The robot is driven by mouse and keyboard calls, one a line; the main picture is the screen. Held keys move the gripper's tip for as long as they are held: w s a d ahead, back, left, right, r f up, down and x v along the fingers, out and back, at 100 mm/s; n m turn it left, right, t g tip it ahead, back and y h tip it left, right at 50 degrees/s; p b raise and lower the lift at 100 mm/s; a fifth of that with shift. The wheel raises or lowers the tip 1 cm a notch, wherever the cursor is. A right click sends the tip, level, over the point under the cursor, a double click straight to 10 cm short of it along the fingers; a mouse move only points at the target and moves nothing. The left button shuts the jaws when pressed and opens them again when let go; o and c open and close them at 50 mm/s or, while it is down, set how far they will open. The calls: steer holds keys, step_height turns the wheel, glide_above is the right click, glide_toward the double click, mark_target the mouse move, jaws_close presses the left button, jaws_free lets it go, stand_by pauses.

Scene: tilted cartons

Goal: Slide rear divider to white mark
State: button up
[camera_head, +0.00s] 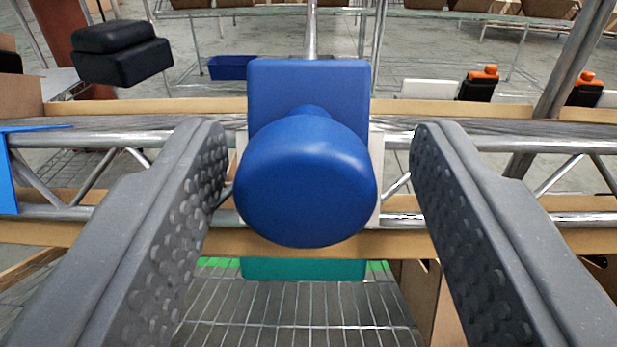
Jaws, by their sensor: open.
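A round blue knob (306,185) stands out from a square blue plate (308,82) at the metal truss rail, in the middle of the view. I take the knob and plate as part of the rear divider, but the divider itself is mostly hidden. A white surface (376,170) shows at both sides behind the knob; I cannot tell whether it is the white mark. My gripper (318,138) is open, with one dark, studded finger on each side of the knob. Gaps show between both fingers and the knob in this view.
The metal rail (110,140) runs across the view with brown board edges along it. A blue panel (8,172) is at the far left. A teal piece (303,269) and wire grid (300,305) lie below. A black padded object (122,52) is at the upper left.

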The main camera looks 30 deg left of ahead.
steer(key=shift+s+d+r, duration=0.15)
steer(key=shift+s+d, duration=0.1)
steer(key=shift+s, duration=0.1)
steer(key=v, duration=1.2)
steer(key=shift+p, duration=0.3)
steer(key=shift+s, duration=0.1)
